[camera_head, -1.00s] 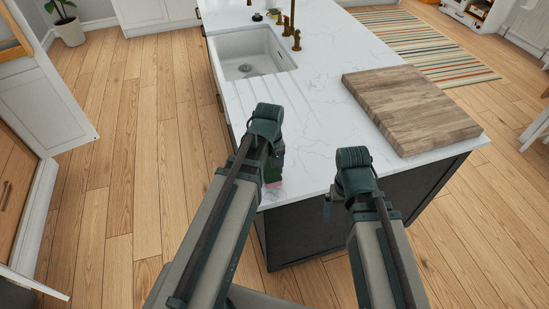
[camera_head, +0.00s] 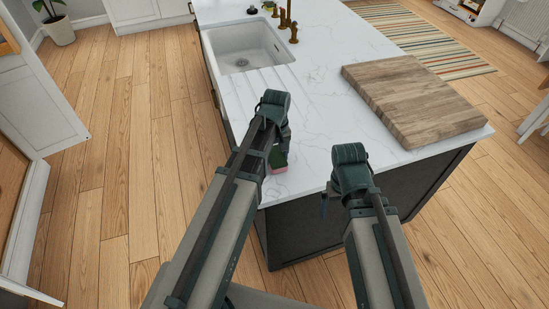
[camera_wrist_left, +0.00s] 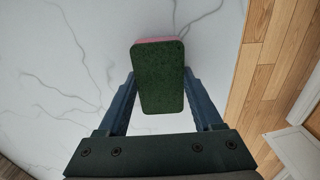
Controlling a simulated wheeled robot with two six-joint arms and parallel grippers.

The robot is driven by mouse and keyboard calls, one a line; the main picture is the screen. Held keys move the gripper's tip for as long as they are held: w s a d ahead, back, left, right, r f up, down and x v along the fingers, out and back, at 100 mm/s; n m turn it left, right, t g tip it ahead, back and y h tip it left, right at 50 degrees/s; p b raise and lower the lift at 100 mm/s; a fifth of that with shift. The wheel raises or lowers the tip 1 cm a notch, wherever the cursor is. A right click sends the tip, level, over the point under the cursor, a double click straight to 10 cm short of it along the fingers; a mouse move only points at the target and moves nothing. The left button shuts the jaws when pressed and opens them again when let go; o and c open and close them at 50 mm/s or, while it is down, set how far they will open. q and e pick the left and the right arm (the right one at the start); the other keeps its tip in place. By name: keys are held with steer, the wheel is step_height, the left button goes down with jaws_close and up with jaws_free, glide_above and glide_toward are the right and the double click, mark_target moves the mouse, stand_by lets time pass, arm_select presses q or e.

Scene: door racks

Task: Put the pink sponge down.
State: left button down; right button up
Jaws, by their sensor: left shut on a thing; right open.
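The pink sponge (camera_wrist_left: 160,75) has a dark green scouring face and a pink layer behind it. My left gripper (camera_wrist_left: 160,95) is shut on it in the left wrist view, over the white marble countertop (camera_wrist_left: 60,70). In the head view a small part of the sponge (camera_head: 278,164) shows beside my left arm, near the counter's front left edge. I cannot tell whether the sponge touches the countertop. My right gripper (camera_head: 325,203) is mostly hidden behind its own wrist, at the counter's front edge, and is open.
A thick wooden cutting board (camera_head: 415,103) lies on the right of the counter. A white sink (camera_head: 245,47) with brass taps (camera_head: 287,22) is at the back left. The marble between sink and board is clear. Wood floor (camera_wrist_left: 258,60) lies beyond the counter's edge.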

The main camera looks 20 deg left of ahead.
mark_target(278, 156)
arm_select(q)
steer(key=shift+d, duration=0.1)
steer(key=shift+f, duration=0.1)
steer(key=shift+c, duration=0.2)
jaws_free()
step_height(278, 156, up, 14)
steer(key=p, duration=1.3)
steer(key=shift+w+d, duration=0.15)
steer(key=shift+d, duration=0.1)
steer(key=shift+f, duration=0.15)
steer(key=f+b, duration=0.8)
steer(key=f, duration=0.1)
steer(key=f+b, duration=0.4)
steer(key=b, duration=0.1)
steer(key=shift+a+f, duration=0.3)
steer(key=shift+r, duration=0.15)
